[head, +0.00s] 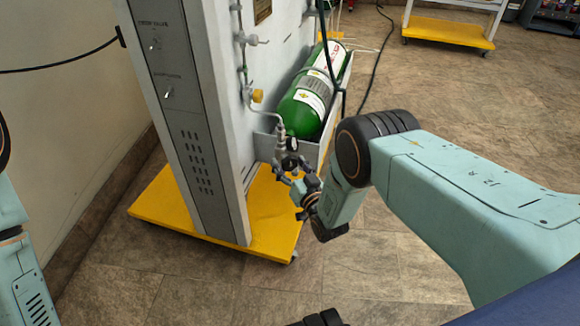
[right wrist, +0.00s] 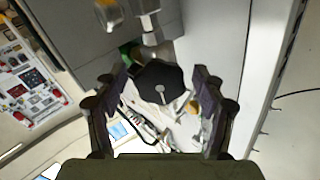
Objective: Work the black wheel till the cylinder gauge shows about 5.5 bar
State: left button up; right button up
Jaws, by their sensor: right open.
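The black wheel (head: 290,163) is below the valve fittings at the neck of the green cylinder (head: 312,98), low on the trainer's side. In the right wrist view the black wheel (right wrist: 158,80) is a dark lobed disc with a pale centre. My right gripper (head: 288,177) is open, with its fingers on either side of the wheel; it also shows in the right wrist view (right wrist: 157,88). Gaps show between fingers and wheel; contact cannot be told. A small dark round gauge (head: 292,143) sits above the wheel; its reading is too small to tell.
The grey trainer cabinet (head: 190,130) stands on a yellow wheeled base (head: 160,210) left of my right gripper. A thin pipe (head: 245,65) runs down its side. A dark hose (head: 329,50) hangs by the cylinder. Tiled floor lies clear in front.

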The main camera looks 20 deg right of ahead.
jog(key=c, duration=1.2)
jog(key=shift+o, duration=0.2)
jog(key=shift+n, duration=3.1)
jog(key=o, duration=1.2)
jog(key=shift+c, duration=0.2)
